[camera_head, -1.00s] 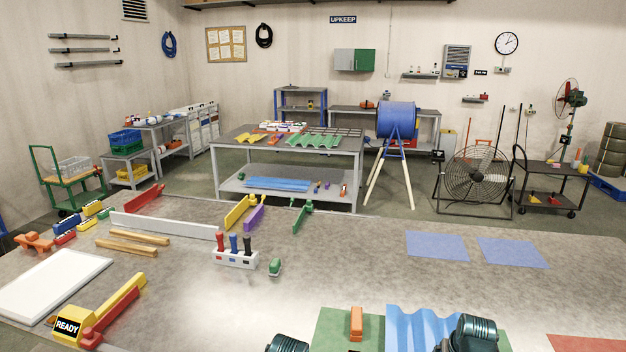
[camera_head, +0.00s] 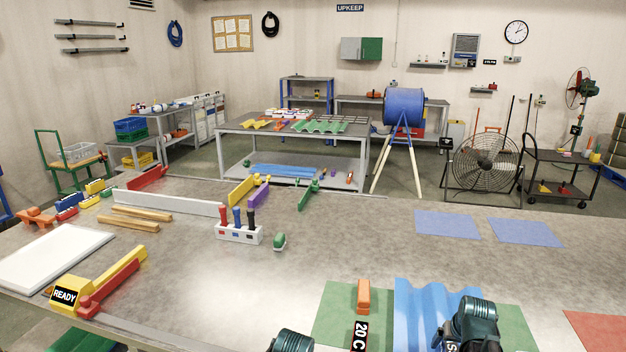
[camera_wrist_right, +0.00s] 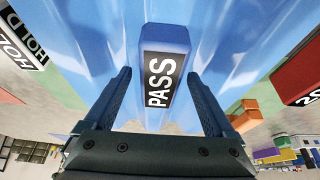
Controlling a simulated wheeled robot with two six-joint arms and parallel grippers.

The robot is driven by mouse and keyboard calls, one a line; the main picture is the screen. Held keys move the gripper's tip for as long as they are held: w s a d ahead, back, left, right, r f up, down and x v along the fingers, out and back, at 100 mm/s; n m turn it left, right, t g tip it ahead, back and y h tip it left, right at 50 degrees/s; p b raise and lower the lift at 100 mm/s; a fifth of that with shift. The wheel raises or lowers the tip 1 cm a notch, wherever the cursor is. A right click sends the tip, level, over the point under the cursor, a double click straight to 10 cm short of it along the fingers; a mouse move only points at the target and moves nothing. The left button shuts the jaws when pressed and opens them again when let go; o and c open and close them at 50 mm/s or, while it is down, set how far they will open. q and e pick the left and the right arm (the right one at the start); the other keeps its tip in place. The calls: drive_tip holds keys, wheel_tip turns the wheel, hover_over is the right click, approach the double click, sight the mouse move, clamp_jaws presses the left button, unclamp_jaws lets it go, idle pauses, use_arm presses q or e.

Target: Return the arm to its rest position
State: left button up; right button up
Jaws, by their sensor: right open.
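My right arm shows in the head view at the lower right, its dark green wrist (camera_head: 475,318) in front of a blue corrugated sheet (camera_head: 420,300). In the right wrist view, my right gripper (camera_wrist_right: 157,76) is open, its two dark fingers spread apart. A blue block marked PASS (camera_wrist_right: 166,50) appears between and beyond the fingers, with the blue sheet behind it. Whether the fingers touch the block I cannot tell. A dark rounded part of my left arm (camera_head: 292,341) shows at the bottom edge of the head view; its fingers are hidden.
An orange block (camera_head: 363,296) and a 20 C label (camera_head: 360,334) lie beside the sheet on a green mat (camera_head: 335,305). A white holder (camera_head: 238,234) with handled tools stands mid-bench. A yellow READY block (camera_head: 72,292) is at left.

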drive_tip(key=shift+r, duration=0.15)
drive_tip(key=p+v, duration=1.3)
drive_tip(key=v, duration=0.1)
drive_tip(key=b+x, duration=1.3)
drive_tip(key=x, duration=0.1)
drive_tip(key=shift+w+f, duration=0.15)
drive_tip(key=shift+f, duration=0.2)
wheel_tip(320, 180, up, 9)
drive_tip(key=p, duration=0.8)
drive_tip(key=shift+f, duration=0.1)
drive_tip(key=shift+f, duration=0.1)
